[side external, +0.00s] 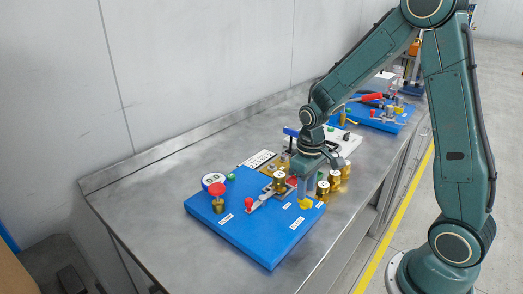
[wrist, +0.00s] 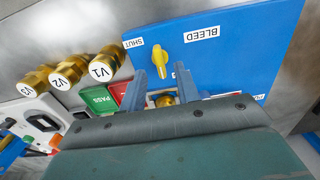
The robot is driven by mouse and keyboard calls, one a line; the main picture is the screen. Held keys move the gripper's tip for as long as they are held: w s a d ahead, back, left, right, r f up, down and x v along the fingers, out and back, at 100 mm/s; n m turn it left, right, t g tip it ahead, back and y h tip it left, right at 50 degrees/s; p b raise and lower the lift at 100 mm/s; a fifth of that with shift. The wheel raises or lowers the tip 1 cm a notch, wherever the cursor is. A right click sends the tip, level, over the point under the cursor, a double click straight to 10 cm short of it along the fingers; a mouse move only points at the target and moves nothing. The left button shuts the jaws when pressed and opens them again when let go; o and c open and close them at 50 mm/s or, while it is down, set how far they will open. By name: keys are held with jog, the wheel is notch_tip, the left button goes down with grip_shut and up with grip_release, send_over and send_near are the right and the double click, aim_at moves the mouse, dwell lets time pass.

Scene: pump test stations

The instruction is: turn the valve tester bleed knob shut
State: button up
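The yellow bleed knob (wrist: 161,54) sits on the blue valve tester board (wrist: 245,60), between the SHUT label (wrist: 133,43) and the BLEED label (wrist: 202,32). It points roughly up and down in the wrist picture. In the side external view the knob (side external: 305,203) is near the board's right edge, just under my gripper (side external: 308,186). In the wrist view my gripper (wrist: 161,78) is open, its two grey fingers apart. The knob lies just beyond the fingertips, and I see no contact. A brass fitting (wrist: 165,100) shows between the fingers, partly hidden.
Brass valves V1 (wrist: 104,68), V2 (wrist: 72,70) and V3 (wrist: 35,80) stand close beside my gripper, with a green PASS plate (wrist: 98,101). A gauge (side external: 213,181) and red knob (side external: 217,192) stand at the board's left. The steel bench (side external: 150,215) is clear at the left.

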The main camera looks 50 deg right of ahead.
aim_at(305, 202)
jog(key=shift+f, duration=1.7)
grip_shut()
